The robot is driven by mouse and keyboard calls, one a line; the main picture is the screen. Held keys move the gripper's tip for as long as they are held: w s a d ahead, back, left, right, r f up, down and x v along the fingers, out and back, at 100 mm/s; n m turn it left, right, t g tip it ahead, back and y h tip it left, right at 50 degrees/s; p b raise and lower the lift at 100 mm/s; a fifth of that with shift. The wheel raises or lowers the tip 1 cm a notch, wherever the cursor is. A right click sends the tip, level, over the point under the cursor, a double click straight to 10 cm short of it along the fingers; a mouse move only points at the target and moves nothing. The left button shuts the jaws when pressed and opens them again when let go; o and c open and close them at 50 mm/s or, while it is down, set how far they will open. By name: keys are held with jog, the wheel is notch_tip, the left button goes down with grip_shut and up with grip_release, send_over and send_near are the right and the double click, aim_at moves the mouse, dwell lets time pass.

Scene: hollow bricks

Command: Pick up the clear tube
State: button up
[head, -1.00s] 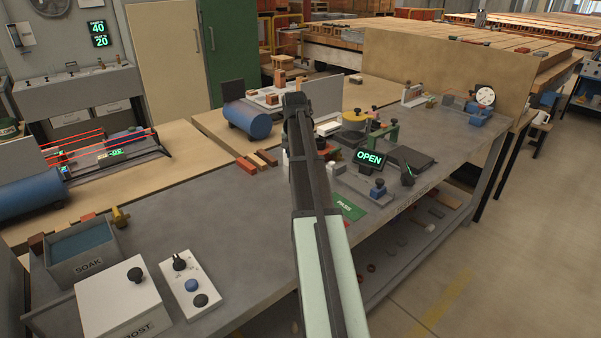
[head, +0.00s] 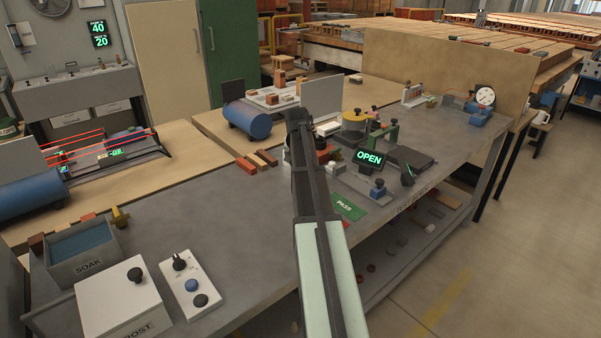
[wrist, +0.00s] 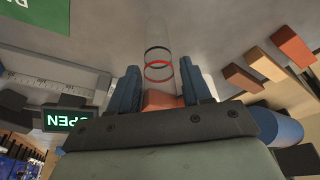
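The clear tube (wrist: 158,50) shows in the wrist view as a faint see-through shape with a dark ring and a red ring around it. It lies just ahead of and between the fingertips of my gripper (wrist: 159,68). The two blue fingers are apart, with a gap on both sides of the rings, and I see no contact. An orange block-like shape (wrist: 160,99) shows between the fingers, lower in the picture; I cannot tell whether it touches the tube. In the head view my arm hides the fingers, and I cannot make out the tube.
Several loose bricks (head: 256,160) lie left of my arm. A green PASS mat (head: 347,207) and an OPEN display (head: 369,158) are to the right.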

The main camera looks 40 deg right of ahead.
jog(key=c, duration=0.8)
